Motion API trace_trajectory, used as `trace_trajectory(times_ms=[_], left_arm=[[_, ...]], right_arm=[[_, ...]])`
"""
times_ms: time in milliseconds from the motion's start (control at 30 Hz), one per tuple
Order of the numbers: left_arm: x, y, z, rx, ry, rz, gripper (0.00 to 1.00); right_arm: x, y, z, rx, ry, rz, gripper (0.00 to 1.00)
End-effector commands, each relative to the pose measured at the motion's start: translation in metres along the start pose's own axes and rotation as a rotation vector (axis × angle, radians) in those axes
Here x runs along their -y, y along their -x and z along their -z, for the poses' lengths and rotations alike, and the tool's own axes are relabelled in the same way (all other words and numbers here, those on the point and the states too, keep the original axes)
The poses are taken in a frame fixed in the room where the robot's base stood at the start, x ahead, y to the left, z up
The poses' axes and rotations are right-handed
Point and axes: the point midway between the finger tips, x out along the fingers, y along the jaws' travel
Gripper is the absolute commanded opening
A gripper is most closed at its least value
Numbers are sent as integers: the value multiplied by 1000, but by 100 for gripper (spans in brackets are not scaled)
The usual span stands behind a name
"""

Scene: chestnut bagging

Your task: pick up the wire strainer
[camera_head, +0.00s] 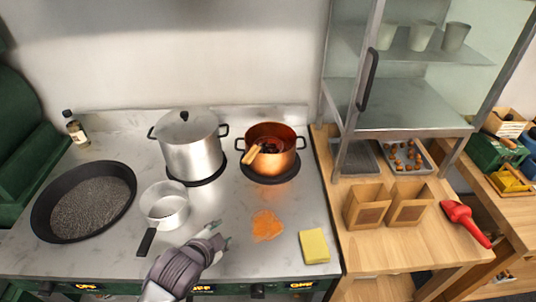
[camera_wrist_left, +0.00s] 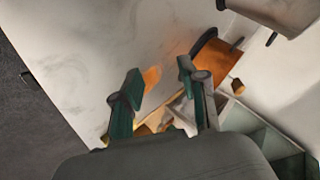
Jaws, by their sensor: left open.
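The copper pot (camera_head: 283,163) stands on the right rear burner. A wooden handle (camera_head: 251,154) leans over its front left rim, and dark contents show inside; this may be the wire strainer, but its mesh cannot be made out. My left gripper (camera_head: 220,236) is open and empty over the front of the stove, to the lower left of the copper pot and apart from it. In the left wrist view its two fingers (camera_wrist_left: 158,80) are spread, with the copper pot (camera_wrist_left: 222,57) beyond them. My right gripper does not show.
A silver pot (camera_head: 191,150), a small saucepan (camera_head: 164,208) and a wide black pan (camera_head: 84,224) stand to the left. An orange patch (camera_head: 267,225) and a yellow sponge (camera_head: 314,246) lie at the front. A metal-framed cabinet (camera_head: 420,122) stands right on the wooden counter.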

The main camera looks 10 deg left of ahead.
Motion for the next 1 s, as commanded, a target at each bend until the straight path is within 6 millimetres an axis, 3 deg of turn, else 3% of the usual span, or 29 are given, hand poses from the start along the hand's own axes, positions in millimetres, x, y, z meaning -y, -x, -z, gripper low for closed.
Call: trace_trajectory(times_ms=[200, 333, 533, 800, 1000], left_arm=[[73, -28, 52, -197, -433, 260, 43], [104, -32, 77, -270, -639, 399, 43], [120, -41, 92, -295, -728, 464, 43], [135, -86, 114, -294, -724, 460, 43], [140, -104, 121, -294, -724, 459, 43]], right_arm=[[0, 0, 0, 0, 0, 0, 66], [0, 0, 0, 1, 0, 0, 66], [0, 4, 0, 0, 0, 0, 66], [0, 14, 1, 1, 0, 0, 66], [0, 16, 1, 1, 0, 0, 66]])
